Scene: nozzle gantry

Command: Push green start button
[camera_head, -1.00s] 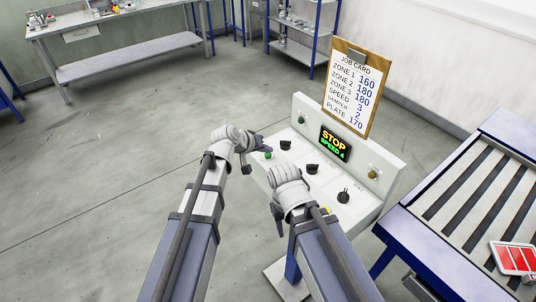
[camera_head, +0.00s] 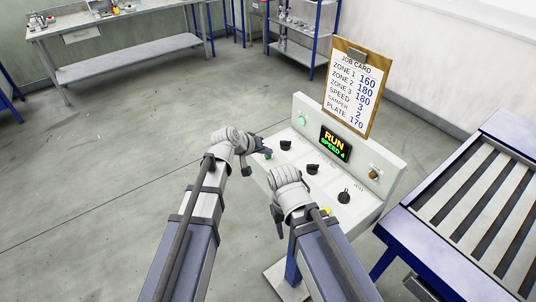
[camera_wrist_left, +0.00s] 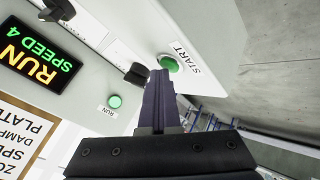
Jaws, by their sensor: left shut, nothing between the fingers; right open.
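The green start button (camera_wrist_left: 170,64), labelled START, sits on the white control panel (camera_wrist_left: 205,45) in the left wrist view. My left gripper (camera_wrist_left: 160,82) is shut and empty, with its tips right at the button's edge; I cannot tell if they still touch it. In the head view my left gripper (camera_head: 263,149) is over the panel's left end, and the green button (camera_head: 268,157) is partly hidden below its tips. The display (camera_head: 334,143) reads RUN, SPEED 4. The green RUN lamp (camera_head: 302,120) is lit. My right gripper (camera_head: 278,221) is open and empty near the panel's front edge.
Black knobs (camera_head: 312,169) are on the panel between and beside my grippers. A job card (camera_head: 354,90) stands behind the panel. A blue-framed slatted conveyor (camera_head: 480,200) is at the right. Open floor (camera_head: 110,160) lies to the left.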

